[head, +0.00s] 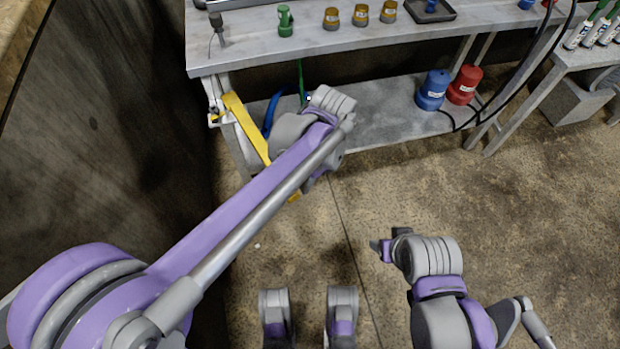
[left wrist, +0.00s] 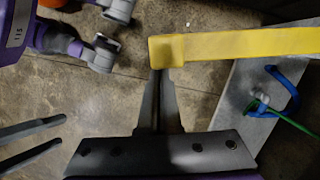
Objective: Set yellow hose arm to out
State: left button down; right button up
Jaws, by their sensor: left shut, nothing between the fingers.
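The yellow hose arm (head: 245,125) hangs from a white bracket at the left end of the workbench and slants down and right. My left arm hides part of it, and a bit of yellow shows again below that arm. In the left wrist view the yellow hose arm (left wrist: 245,46) runs in from the right and ends in a blocky tip. My left gripper (left wrist: 160,72) is shut and empty, its fingertips right at that tip; I cannot tell if they touch. My right gripper (head: 384,248) is over open floor, away from the hose arm; its jaw state is unclear.
The workbench (head: 400,45) carries a green bottle (head: 285,20), several amber jars and a black tray (head: 433,10). Its lower shelf (head: 385,115) holds blue and red containers, with blue and green hoses nearby. A dark wall (head: 110,120) stands left. The floor in front is clear.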

pick_arm(q)
jog(key=s+a+m+p, duration=0.1)
jog(key=s+a, duration=0.2)
jog(key=a, duration=0.3)
jog(key=shift+s, duration=0.25)
jog(key=p+v, duration=0.2)
jog(key=v, duration=0.8)
jog(key=shift+r+p, duration=0.4)
jog(key=shift+d, duration=0.1)
